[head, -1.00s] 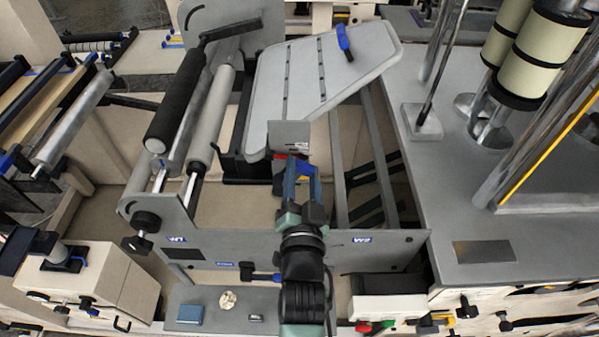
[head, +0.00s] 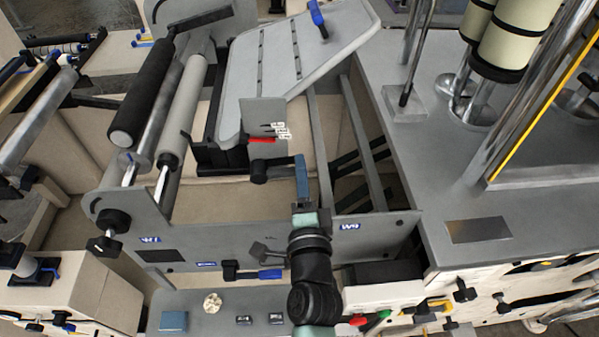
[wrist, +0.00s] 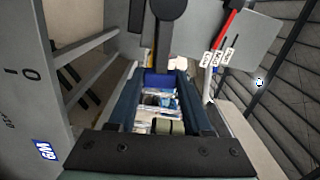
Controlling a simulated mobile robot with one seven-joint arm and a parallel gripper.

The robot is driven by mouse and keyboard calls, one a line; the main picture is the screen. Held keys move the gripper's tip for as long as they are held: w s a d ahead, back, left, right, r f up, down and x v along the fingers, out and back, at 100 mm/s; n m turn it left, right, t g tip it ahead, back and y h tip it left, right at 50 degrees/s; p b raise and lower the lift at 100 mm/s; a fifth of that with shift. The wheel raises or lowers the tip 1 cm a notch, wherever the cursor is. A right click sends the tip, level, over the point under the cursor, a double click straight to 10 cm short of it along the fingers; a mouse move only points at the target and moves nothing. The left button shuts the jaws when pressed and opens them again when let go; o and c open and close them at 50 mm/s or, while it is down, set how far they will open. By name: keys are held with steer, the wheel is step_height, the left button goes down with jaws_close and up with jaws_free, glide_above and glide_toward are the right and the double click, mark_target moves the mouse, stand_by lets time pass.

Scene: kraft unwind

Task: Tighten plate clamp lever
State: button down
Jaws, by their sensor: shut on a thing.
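The clamp lever has a black hub (head: 260,172) below the grey bracket, and its black arm points right. In the wrist view the black arm (wrist: 163,45) comes down to a blue grip (wrist: 158,82). My gripper (head: 300,165) is shut on this blue grip, and its two blue fingers stand on either side of it in the wrist view (wrist: 158,72). In the head view the fingers hide the grip. The slanted grey plate (head: 290,65) lies behind the bracket (head: 262,115).
A red pointer (head: 262,140) and white tags (head: 282,130) sit on the bracket. Another blue-handled lever (head: 318,18) is on the plate's far end, and one (head: 268,274) is on the front frame. Rollers (head: 190,100) stand left. A grey table (head: 470,180) is at right.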

steer(key=shift+f+m, duration=0.6)
steer(key=shift+m, duration=0.2)
steer(key=shift+c, duration=1.6)
jaws_free()
steer(key=s+b, duration=0.4)
steer(key=s, duration=0.9)
